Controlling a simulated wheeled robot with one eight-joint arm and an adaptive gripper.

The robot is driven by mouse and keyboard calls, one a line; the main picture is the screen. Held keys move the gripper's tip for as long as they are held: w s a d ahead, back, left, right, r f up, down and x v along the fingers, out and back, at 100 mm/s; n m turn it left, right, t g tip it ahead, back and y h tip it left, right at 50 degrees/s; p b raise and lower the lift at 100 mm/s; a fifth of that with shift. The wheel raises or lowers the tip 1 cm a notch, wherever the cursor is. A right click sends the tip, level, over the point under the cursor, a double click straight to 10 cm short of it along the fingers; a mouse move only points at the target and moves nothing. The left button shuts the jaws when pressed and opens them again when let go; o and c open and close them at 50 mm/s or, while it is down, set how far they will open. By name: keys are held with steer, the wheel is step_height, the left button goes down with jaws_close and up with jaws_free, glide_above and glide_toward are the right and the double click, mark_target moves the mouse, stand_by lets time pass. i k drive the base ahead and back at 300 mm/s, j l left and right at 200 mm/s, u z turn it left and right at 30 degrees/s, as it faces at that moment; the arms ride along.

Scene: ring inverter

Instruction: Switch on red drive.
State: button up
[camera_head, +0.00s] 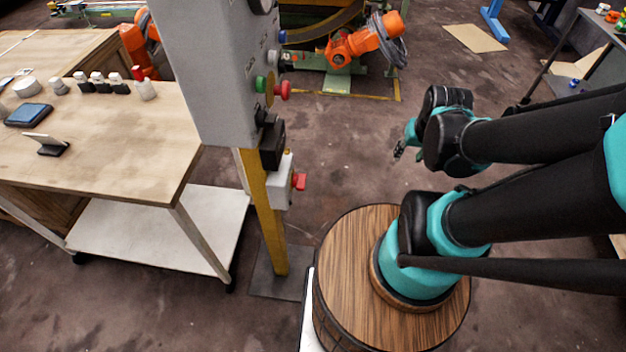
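A grey control cabinet (212,75) on a yellow post stands left of centre and is seen from its side edge. Its right face carries a green button (261,84), a red button (284,90) and a blue knob (282,37). A small white box (281,190) with a red switch (299,181) is mounted lower on the post. I cannot tell from this angle which control belongs to the red drive, or how any switch is set. My gripper (398,153) is small in view, right of the cabinet and apart from it. Whether its fingers are open cannot be made out.
A wooden workbench (110,150) with small bottles and a blue device (29,114) stands at left, over a white lower shelf (165,235). Orange robot arms (365,40) are at the back. A grey table stands at upper right. Floor between cabinet and gripper is clear.

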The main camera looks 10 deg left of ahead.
mark_target(299, 181)
steer(key=u, duration=0.95)
steer(key=k+l+z, duration=0.85)
steer(key=i+j, duration=0.05)
